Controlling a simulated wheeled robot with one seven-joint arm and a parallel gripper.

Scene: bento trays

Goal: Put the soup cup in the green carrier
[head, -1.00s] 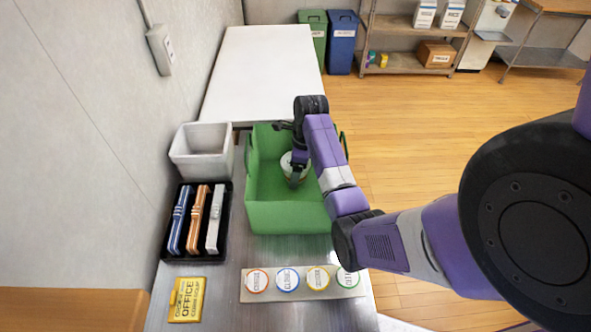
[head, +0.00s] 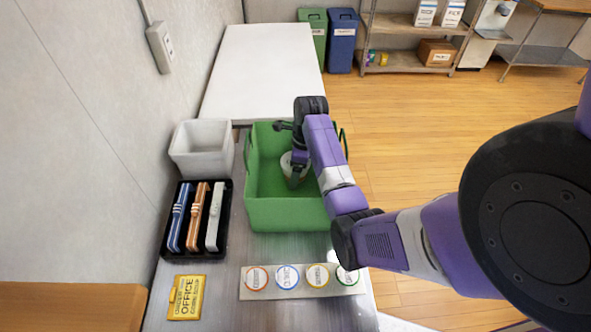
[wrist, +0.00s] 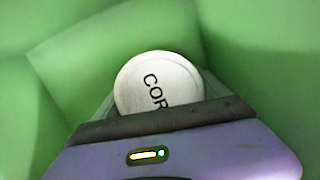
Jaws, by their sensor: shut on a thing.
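The green carrier (head: 288,214) is an open box with side handles on the steel counter, in the middle of the head view. The soup cup (head: 286,167) has a white lid and is inside the carrier, partly hidden by my gripper (head: 296,180). In the wrist view the cup's white lid (wrist: 158,84) shows the letters "COR", with green carrier walls around it. My gripper is shut on the cup, down inside the carrier. I cannot tell whether the cup's base touches the carrier floor.
A strip with several round lids (head: 287,277) and a yellow office card (head: 186,297) lie in front. A white table (head: 262,75) stands behind.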

